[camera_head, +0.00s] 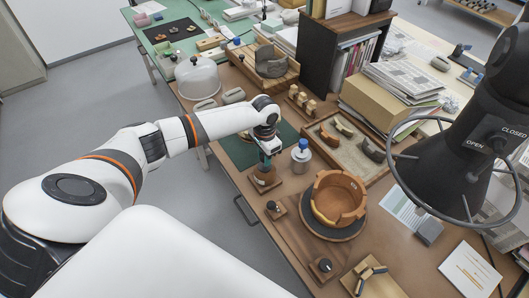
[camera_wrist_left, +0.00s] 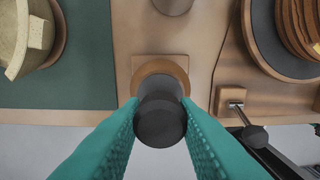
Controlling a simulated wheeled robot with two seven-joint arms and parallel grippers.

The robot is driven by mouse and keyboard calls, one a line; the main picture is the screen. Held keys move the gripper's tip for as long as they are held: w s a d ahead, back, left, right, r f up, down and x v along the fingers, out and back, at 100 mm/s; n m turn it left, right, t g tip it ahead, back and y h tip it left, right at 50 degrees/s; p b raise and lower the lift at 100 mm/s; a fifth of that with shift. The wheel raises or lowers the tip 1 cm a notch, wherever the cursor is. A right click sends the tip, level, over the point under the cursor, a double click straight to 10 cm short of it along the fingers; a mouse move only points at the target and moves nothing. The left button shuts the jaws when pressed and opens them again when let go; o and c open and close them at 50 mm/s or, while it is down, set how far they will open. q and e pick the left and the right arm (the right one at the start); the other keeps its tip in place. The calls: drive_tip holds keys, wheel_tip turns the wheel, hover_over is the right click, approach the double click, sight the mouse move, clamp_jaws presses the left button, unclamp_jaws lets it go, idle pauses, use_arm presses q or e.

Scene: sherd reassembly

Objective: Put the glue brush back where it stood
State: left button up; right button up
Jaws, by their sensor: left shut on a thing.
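My left gripper (camera_head: 265,160) is over a small square wooden stand (camera_head: 264,182) near the front edge of the bench. In the left wrist view its teal fingers (camera_wrist_left: 160,135) are closed on the dark, round-ended handle of the glue brush (camera_wrist_left: 160,122). The handle lines up over the round wooden holder (camera_wrist_left: 158,68) on its square base. The brush's lower end is hidden, and I cannot tell whether it rests in the holder or hangs just above it. My right gripper is not in view.
A reddish-brown pot (camera_head: 343,193) sits on a dark turntable beyond a small knobbed block (camera_head: 275,209). A sherd tray (camera_head: 349,150) lies behind. A black ringed hood (camera_head: 440,160) overhangs the right side.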

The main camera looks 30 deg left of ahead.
use_arm(q)
drive_tip(key=o, duration=0.9)
drive_tip(key=shift+c, duration=0.2)
wheel_tip(320, 180, up, 12)
drive_tip(key=b, duration=0.1)
